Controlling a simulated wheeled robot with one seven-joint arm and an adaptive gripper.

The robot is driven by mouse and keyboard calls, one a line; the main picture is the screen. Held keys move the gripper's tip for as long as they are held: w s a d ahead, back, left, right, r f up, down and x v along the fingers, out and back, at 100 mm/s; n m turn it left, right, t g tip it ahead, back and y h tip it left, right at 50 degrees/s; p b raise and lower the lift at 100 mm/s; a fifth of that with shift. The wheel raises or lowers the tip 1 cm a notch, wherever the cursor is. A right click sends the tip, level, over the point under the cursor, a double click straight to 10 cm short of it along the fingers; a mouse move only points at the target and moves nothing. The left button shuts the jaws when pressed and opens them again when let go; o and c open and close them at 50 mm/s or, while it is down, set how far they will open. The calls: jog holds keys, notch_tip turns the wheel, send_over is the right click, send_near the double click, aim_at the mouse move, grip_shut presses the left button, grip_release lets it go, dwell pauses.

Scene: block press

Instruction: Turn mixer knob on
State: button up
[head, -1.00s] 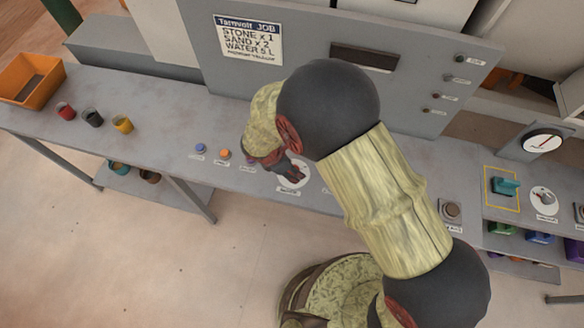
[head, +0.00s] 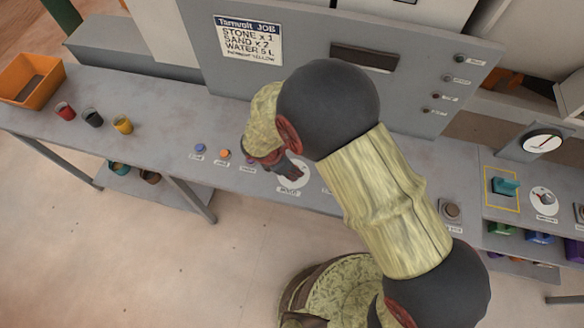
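A round white dial plate (head: 297,183) lies on the bench top in front of the grey panel, with a small label at its front edge that is too small to read surely. My gripper (head: 291,173) points down over this plate, its dark fingers at the plate's middle. The knob on it is hidden by the fingers, so I cannot tell whether they grip it or how it is turned. A second white dial plate with a knob (head: 544,198) is at the far right, clear of my gripper.
A blue button (head: 200,148) and an orange button (head: 224,154) sit left of my gripper. Red, dark and yellow cups (head: 123,125) and an orange bin (head: 32,79) stand further left.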

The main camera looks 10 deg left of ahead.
jog(key=m, duration=0.2)
jog(key=m+g+p, duration=0.1)
jog(key=m, duration=0.1)
jog(key=shift+w+a+m+g+h, duration=0.1)
jog(key=shift+w+m+g+h, duration=0.05)
jog(key=shift+m+g+h, duration=0.2)
jog(key=m+g, duration=0.1)
jog(key=m, duration=0.3)
jog(key=shift+w, duration=0.1)
jog(key=m+g, duration=0.2)
jog(key=m, duration=0.2)
jog(key=shift+w, duration=0.1)
jog(key=m, duration=0.2)
jog(key=m+g+y, duration=0.1)
jog(key=m, duration=0.2)
jog(key=shift+w+g+p, duration=0.1)
jog(key=shift+g+p, duration=0.15)
jog(key=shift+p, duration=0.05)
jog(key=o, duration=1)
jog(key=shift+o, duration=0.6)
